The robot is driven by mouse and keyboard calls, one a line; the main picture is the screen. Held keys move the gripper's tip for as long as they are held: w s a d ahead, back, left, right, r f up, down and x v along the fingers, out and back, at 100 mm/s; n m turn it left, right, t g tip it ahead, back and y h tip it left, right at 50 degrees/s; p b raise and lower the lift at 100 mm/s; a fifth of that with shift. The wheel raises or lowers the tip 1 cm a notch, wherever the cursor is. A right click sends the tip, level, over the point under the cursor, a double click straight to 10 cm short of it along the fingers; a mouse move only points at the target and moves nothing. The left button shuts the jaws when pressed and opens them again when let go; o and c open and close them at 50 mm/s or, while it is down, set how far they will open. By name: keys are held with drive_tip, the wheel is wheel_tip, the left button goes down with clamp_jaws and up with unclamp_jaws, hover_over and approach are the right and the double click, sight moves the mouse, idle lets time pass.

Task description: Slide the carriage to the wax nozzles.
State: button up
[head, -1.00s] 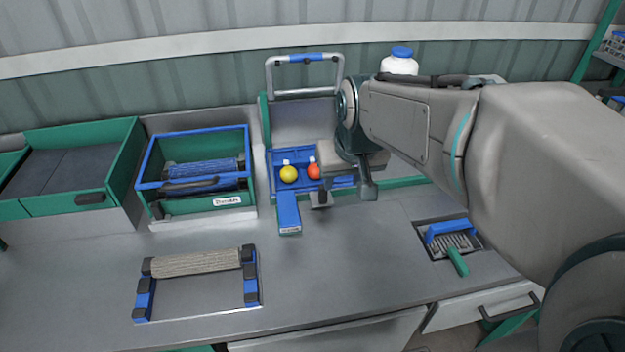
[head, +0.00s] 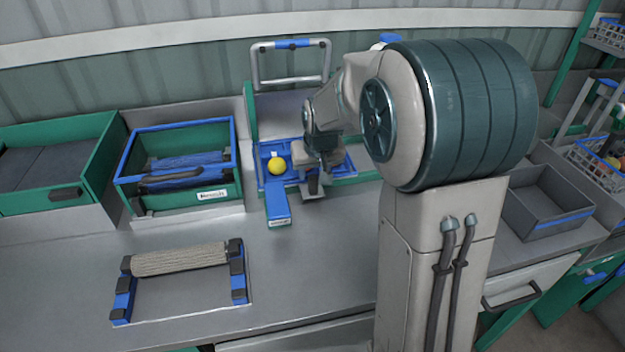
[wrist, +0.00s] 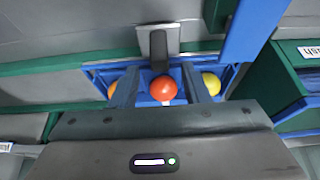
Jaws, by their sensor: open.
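A blue tray-like carriage (head: 262,165) stands at the back of the bench, with a yellow tomato (head: 277,166) showing in it. The wrist view shows the carriage (wrist: 142,100) with a red tomato (wrist: 163,88), an orange one (wrist: 113,90) and the yellow one. A black upright grip on a grey plate (wrist: 158,45) stands at its edge, just beyond the fingertips. My gripper (wrist: 163,92) is open above the carriage, and its fingers appear on either side of the red tomato. Contact cannot be told. No wax nozzles can be made out; my arm hides the carriage's right part.
A blue labelled tongue (head: 278,207) juts forward from the carriage. A silver arched frame (head: 292,64) rises behind. A blue-rimmed green bin (head: 205,197) stands left, and a roller frame (head: 182,258) lies in front. A grey tray (head: 545,205) is at right. The front middle bench is clear.

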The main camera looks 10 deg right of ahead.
sight(314, 176)
drive_tip(key=x, duration=0.5)
drive_tip(key=shift+w+f, duration=0.15)
drive_tip(key=shift+f, duration=0.15)
clamp_jaws()
